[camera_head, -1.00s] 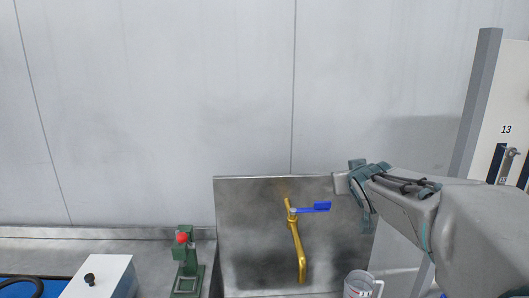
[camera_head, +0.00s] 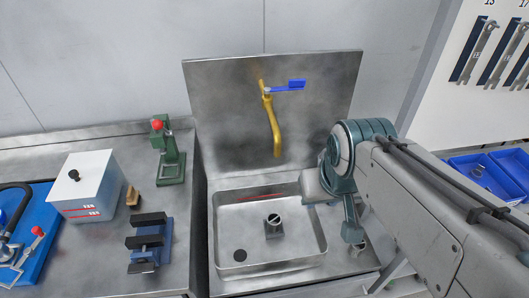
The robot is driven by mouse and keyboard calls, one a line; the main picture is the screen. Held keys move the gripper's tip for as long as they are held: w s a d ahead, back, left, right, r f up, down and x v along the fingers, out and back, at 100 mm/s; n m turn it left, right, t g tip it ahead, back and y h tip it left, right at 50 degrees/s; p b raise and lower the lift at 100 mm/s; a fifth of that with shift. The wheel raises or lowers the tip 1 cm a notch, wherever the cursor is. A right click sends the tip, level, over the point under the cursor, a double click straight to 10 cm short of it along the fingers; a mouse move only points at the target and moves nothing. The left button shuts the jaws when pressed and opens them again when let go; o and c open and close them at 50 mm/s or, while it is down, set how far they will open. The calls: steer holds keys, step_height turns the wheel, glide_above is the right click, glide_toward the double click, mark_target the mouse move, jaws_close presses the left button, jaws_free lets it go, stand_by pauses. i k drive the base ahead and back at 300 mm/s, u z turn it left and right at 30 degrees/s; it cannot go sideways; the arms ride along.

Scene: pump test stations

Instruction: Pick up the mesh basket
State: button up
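I cannot make out a mesh basket for certain in this view. A small metal piece with a round top (camera_head: 273,226) stands in the steel sink (camera_head: 225,213), but I cannot tell whether it is mesh. My arm comes in from the right, and its end with my gripper (camera_head: 335,205) is over the sink's right rim. The fingers are not clear, so their opening cannot be told.
A yellow tap (camera_head: 272,125) with a blue lever rises behind the sink. On the left bench are a green stand with a red knob (camera_head: 168,150), a white box (camera_head: 90,185) and a blue-black vise (camera_head: 148,243). Blue bins (camera_head: 480,175) are at right, below hanging wrenches (camera_head: 475,50).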

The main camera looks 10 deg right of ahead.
mark_target(273, 219)
steer(key=z, duration=0.05)
steer(key=k, duration=0.5)
steer(key=z, duration=1.4)
steer(key=k, duration=0.85)
steer(key=u, duration=1.15)
steer(key=i, duration=1)
steer(key=u, duration=0.05)
